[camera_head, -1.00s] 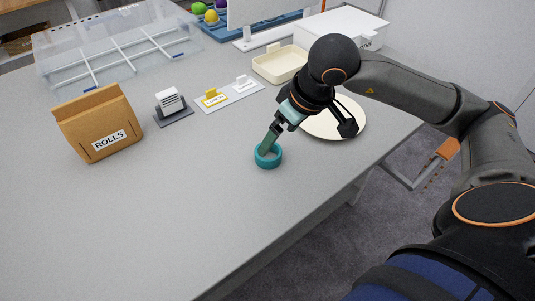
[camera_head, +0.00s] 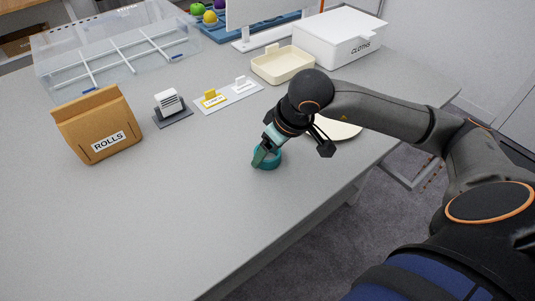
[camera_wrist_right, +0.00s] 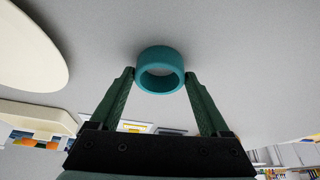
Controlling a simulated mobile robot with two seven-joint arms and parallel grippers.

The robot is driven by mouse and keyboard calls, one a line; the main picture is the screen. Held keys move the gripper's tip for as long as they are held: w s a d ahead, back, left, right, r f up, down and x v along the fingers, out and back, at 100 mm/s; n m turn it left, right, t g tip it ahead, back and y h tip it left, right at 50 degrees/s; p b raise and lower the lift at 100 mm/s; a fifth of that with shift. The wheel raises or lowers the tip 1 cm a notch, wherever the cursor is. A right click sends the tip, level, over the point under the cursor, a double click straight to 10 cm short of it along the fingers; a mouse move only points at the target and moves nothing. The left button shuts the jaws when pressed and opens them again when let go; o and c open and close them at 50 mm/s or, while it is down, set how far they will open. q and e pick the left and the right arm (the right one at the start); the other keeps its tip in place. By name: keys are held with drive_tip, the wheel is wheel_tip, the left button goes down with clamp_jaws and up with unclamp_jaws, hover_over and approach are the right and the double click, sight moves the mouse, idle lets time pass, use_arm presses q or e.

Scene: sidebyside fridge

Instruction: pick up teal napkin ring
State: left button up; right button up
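The teal napkin ring (camera_head: 273,160) lies on the grey table, in front of a cream plate. In the right wrist view the ring (camera_wrist_right: 160,54) shows its round opening, with one fingertip on either side of it. My right gripper (camera_head: 262,157) is down at the ring, and its fingers partly cover the ring in the head view. In the wrist view the right gripper (camera_wrist_right: 160,74) has its fingers apart, level with the ring's near edge; a firm hold does not show. My left gripper is not in view.
The cream plate (camera_head: 342,128) is partly hidden behind my right gripper. A cream tray (camera_head: 283,67), a white CLOTHS box (camera_head: 335,38), a brown ROLLS bag (camera_head: 98,125), a card holder (camera_head: 171,106) and a clear divided bin (camera_head: 110,48) stand farther back. The table's front left is clear.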

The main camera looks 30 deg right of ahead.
drive_tip(key=c, duration=0.9)
drive_tip(key=shift+o, duration=0.2)
drive_tip(key=shift+r, duration=0.1)
